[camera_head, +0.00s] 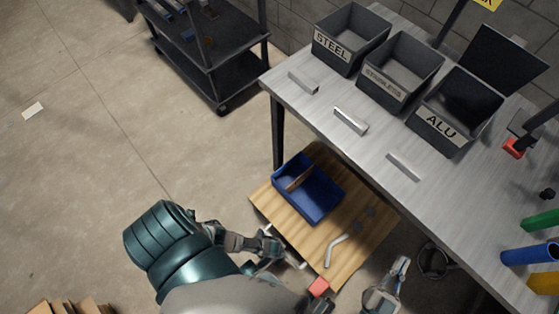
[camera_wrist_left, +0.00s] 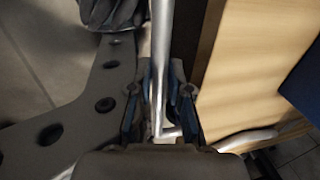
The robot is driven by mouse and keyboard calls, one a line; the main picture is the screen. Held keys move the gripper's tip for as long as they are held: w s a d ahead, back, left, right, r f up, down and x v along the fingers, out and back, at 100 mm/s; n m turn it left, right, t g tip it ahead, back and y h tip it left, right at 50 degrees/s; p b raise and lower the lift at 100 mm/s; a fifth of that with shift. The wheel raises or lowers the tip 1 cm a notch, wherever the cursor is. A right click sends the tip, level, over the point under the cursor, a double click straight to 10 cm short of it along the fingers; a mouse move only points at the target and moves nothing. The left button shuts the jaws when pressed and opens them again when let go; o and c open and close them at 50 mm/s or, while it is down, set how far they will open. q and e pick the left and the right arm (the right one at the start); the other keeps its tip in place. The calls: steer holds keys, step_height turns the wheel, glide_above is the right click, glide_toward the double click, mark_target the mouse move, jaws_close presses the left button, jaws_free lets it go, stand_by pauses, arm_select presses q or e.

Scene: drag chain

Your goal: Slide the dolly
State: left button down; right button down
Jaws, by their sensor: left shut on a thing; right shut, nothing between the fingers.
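The dolly (camera_head: 300,228) is a flat wooden platform on the floor, partly under the table. A blue bin (camera_head: 325,207) with a brown piece inside and a bent silver pipe (camera_head: 336,246) rest on it. In the left wrist view the wooden platform (camera_wrist_left: 240,65) stands right of my left gripper (camera_wrist_left: 160,92). That gripper is shut on a silver metal bar (camera_wrist_left: 161,45) beside the platform's edge. In the head view my left gripper (camera_head: 282,250) is at the dolly's near left edge, partly hidden by my arm. My right gripper (camera_head: 400,266) is shut and empty, right of the dolly.
A metal table (camera_head: 330,105) stands above the dolly's far side, carrying three labelled bins (camera_head: 400,70) and several metal pieces. One table leg (camera_head: 278,135) is close to the dolly's far corner. A black shelf cart (camera_head: 215,65) stands behind. The floor (camera_head: 90,150) on the left is mostly clear.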

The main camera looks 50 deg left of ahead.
arm_select(q)
steer(key=shift+s+a, duration=0.1)
steer(key=shift+s, duration=0.05)
steer(key=c, duration=1.1)
jaws_free()
step_height(320, 180, up, 8)
steer(key=s, duration=0.1)
steer(key=shift+s, duration=0.2)
steer(key=shift+f, duration=0.1)
